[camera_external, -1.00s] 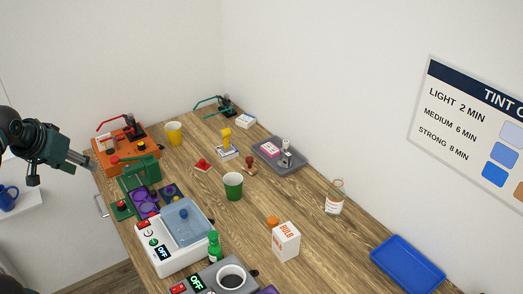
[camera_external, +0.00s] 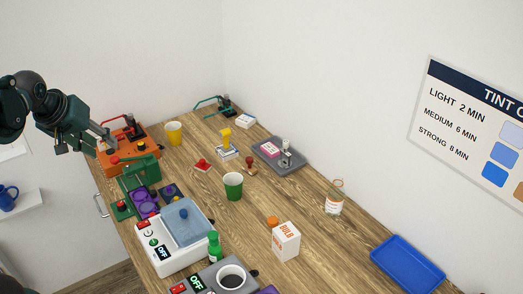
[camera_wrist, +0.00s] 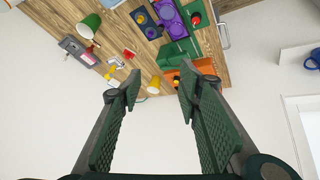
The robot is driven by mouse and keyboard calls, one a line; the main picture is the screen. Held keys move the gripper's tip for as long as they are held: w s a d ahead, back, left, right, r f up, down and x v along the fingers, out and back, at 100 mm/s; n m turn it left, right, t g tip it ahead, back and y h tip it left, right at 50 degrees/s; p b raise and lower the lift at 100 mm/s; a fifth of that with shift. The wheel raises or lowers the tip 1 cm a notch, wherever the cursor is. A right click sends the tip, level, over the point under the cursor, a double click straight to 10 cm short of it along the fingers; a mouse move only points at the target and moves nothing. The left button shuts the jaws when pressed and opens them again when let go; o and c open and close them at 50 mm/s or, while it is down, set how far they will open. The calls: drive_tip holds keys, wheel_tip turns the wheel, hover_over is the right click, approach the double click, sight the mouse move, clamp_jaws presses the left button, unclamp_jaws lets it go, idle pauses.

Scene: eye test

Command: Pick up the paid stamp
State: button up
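Several stamp-like things stand on the wooden table, and I cannot read which is the paid stamp. One has a red-brown knob handle (camera_external: 249,160). One has a yellow handle on a pale frame (camera_external: 226,140). A white-and-dark one (camera_external: 286,156) stands on a grey tray (camera_external: 295,166) beside a pink pad. My gripper (camera_external: 113,140) is high at the left, above the orange machine's side of the table and well apart from the stamps. In the wrist view my gripper (camera_wrist: 160,72) is open and empty; the yellow-handled stamp (camera_wrist: 116,63) shows beyond its left finger.
An orange machine (camera_external: 140,156), a green press (camera_external: 138,172) and a yellow cup (camera_external: 173,133) are near my gripper. A green cup (camera_external: 232,186) stands front of the stamps, with a red piece (camera_external: 202,166) to their left. A blue tray (camera_external: 407,265) lies front right.

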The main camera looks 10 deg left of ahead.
drive_tip(key=w+d+n+g+h, duration=0.1)
drive_tip(key=w+d+n, duration=0.5)
drive_tip(key=w, duration=0.6)
drive_tip(key=n+g+h, duration=0.3)
drive_tip(key=n+g, duration=0.2)
drive_tip(key=n, duration=0.6)
hover_over(249, 158)
drive_tip(key=a, duration=0.3)
wheel_tip(249, 158, down, 23)
drive_tip(key=shift+s+p, duration=0.1)
drive_tip(key=shift+p, duration=0.2)
drive_tip(key=shift+d, duration=0.1)
drive_tip(key=shift+x, duration=1.25)
